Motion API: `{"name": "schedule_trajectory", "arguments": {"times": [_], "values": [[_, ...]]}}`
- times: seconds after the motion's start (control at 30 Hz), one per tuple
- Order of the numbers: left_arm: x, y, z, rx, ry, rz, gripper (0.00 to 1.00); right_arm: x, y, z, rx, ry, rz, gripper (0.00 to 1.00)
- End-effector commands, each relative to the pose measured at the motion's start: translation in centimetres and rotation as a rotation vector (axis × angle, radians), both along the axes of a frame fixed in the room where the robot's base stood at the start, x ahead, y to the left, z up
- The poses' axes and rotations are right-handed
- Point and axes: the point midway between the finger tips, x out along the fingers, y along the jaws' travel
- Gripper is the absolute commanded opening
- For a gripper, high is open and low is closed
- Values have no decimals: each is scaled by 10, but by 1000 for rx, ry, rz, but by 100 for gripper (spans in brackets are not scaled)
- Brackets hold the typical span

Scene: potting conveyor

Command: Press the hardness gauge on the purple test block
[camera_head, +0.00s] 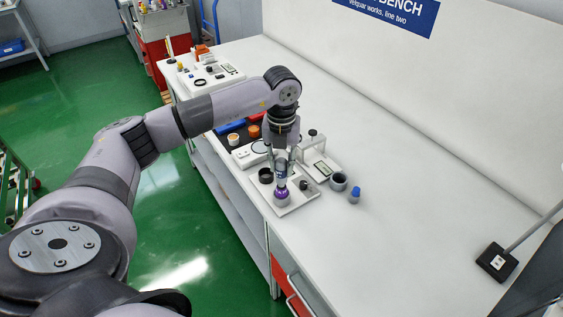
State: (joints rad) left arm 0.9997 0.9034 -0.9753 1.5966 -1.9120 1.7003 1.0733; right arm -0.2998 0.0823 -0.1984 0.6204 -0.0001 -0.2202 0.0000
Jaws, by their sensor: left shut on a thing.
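The purple test block (282,194) is a small rounded piece in a grey round seat, on a white tray (294,209) on the bench. The gripper fingers partly hide the gauge. Its lower end is at or just above the purple block; I cannot tell whether they touch. My right gripper is out of view.
A black cup (266,176) and a small dark knob (304,185) sit close by on the tray.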

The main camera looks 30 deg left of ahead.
Motion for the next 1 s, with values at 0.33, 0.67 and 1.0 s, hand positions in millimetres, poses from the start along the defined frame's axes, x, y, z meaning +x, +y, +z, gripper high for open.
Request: {"name": "schedule_trajectory", "arguments": {"times": [0.33,0.67,1.0], "values": [[0,0,-3,0,-1,0,0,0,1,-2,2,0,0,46],[0,0,-7,-1,0,0,0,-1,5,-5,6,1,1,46],[0,0,-9,0,2,0,0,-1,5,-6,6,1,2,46]]}}
